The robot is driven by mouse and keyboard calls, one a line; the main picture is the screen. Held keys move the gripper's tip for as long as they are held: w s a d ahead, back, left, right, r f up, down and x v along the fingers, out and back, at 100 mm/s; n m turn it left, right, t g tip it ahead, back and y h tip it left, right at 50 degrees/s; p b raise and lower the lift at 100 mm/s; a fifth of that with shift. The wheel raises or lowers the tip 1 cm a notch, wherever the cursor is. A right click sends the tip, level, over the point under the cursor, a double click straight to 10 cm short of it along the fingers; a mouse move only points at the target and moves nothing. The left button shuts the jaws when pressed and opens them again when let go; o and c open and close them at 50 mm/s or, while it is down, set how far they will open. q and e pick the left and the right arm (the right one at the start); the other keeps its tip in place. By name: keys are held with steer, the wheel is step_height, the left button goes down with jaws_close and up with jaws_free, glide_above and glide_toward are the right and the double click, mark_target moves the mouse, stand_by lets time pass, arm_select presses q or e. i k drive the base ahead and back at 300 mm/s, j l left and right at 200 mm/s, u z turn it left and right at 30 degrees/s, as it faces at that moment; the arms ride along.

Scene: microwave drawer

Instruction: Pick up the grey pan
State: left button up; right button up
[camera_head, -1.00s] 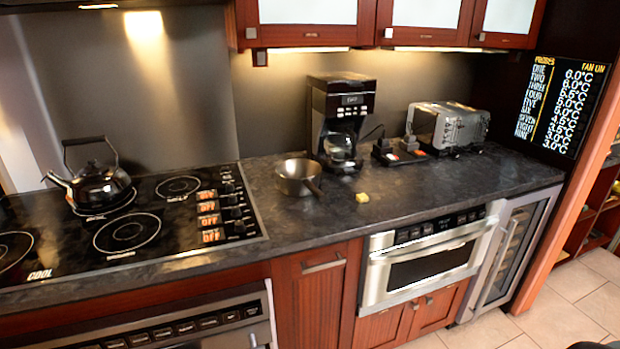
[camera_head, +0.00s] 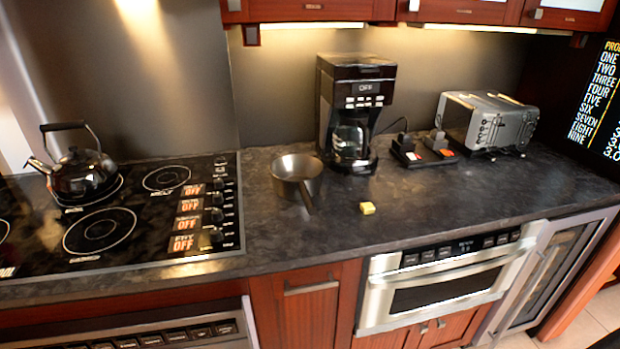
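The grey pan (camera_head: 297,171) sits upright on the dark countertop (camera_head: 420,205), between the stove and the coffee maker. It is a small metal pan, and its handle points toward the front of the counter, slightly right. Nothing covers it. Neither of my grippers is in the head view.
A black stove (camera_head: 110,215) with a black kettle (camera_head: 80,172) is on the left. A coffee maker (camera_head: 350,110) stands behind and right of the pan. A small yellow block (camera_head: 367,208) lies right of the handle. A toaster (camera_head: 487,120) and microwave drawer (camera_head: 445,280) are further right.

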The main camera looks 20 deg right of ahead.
mark_target(296, 177)
steer(key=i+l, duration=0.15)
steer(key=l, duration=0.2)
steer(key=i+l, duration=0.1)
steer(key=l, duration=0.2)
steer(key=i+l, duration=0.15)
steer(key=l, duration=0.2)
steer(key=i+l+u, duration=0.1)
steer(key=l, duration=0.2)
steer(key=i+l, duration=0.15)
steer(key=l, duration=0.2)
